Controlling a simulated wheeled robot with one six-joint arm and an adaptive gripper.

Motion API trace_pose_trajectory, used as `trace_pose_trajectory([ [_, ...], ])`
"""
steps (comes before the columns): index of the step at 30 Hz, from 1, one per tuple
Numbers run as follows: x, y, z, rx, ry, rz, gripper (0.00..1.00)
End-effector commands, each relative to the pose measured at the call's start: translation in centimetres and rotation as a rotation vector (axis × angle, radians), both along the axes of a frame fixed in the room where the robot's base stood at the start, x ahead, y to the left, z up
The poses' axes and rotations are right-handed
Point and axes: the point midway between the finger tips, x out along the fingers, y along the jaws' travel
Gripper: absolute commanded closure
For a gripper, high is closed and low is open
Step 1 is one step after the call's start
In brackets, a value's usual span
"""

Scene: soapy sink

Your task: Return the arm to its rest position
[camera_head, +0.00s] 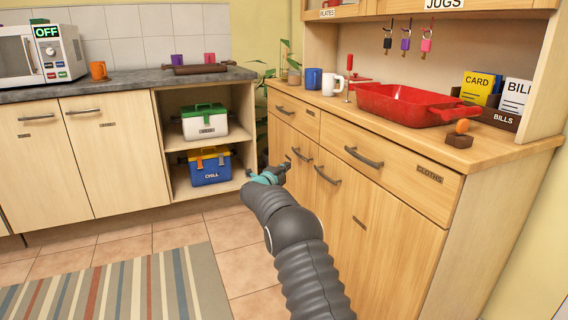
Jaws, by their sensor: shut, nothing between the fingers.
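My gripper (282,170) is at the end of my dark grey arm, which reaches up from the bottom of the view. It is small in the picture, shut and empty. It appears in front of the wooden cabinet (384,234), near the left end of its lower doors. I cannot tell whether it touches the cabinet front.
A red basin (408,106), mugs and card boxes stand on the wooden counter. Open shelves hold a green-lidded box (204,122) and a blue box (210,168). A microwave (40,55) is at left. The tiled floor (235,232) and striped rug (120,288) are clear.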

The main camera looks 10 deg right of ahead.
Motion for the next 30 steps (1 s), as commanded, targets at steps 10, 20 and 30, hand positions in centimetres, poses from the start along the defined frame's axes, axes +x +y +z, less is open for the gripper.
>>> trace_pose_trajectory([
  [10, 1.4, 7.2, -8.8, -0.167, 0.344, 0.397, 1.0],
  [20, -8.4, 13.6, -12.2, -0.422, 0.755, 0.918, 1.0],
  [30, -24.3, 13.3, -8.7, -0.635, 1.055, 1.291, 1.0],
])
